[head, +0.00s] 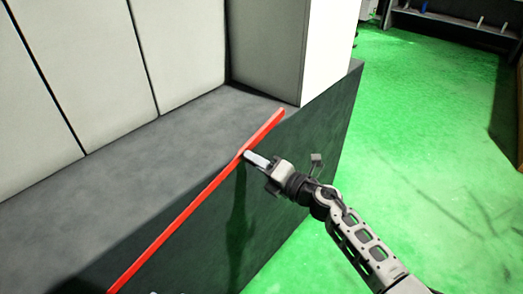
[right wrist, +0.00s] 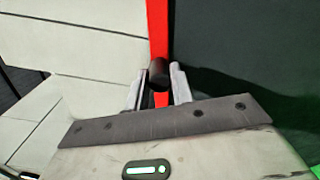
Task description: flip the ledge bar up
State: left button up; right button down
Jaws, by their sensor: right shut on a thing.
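The ledge bar (head: 190,209) is a long, thin red bar along the front edge of the grey ledge, slanting from lower left to upper right in the head view. In the right wrist view the red bar (right wrist: 158,30) runs up from between the fingers. My right gripper (head: 248,156) is at the bar's upper-right part, shut on it. In the right wrist view a short black cylinder (right wrist: 158,72) shows between the fingertips (right wrist: 157,88), covering part of the bar.
The dark grey ledge (head: 150,160) lies behind the bar, with light wall panels (head: 90,60) at its back. A white pillar (head: 328,50) stands beyond the bar's far end. Open green floor (head: 420,140) lies to the right.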

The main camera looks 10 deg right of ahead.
jog(key=r+p, duration=0.1)
jog(key=r+m+p, duration=0.2)
jog(key=shift+s+a+r, duration=0.15)
jog(key=shift+a+r, duration=0.1)
jog(key=shift+r, duration=0.1)
jog(key=shift+r+m+p, duration=0.35)
jog(key=shift+m+p, duration=0.05)
jog(key=shift+p, duration=0.35)
jog(key=c, duration=1.2)
grip_release()
jog(key=shift+r, duration=0.1)
jog(key=shift+d, duration=0.1)
jog(key=b+v, duration=0.1)
jog(key=v, duration=1.4)
jog(key=shift+s+d+b, duration=0.25)
jog(key=shift+s+b, duration=0.05)
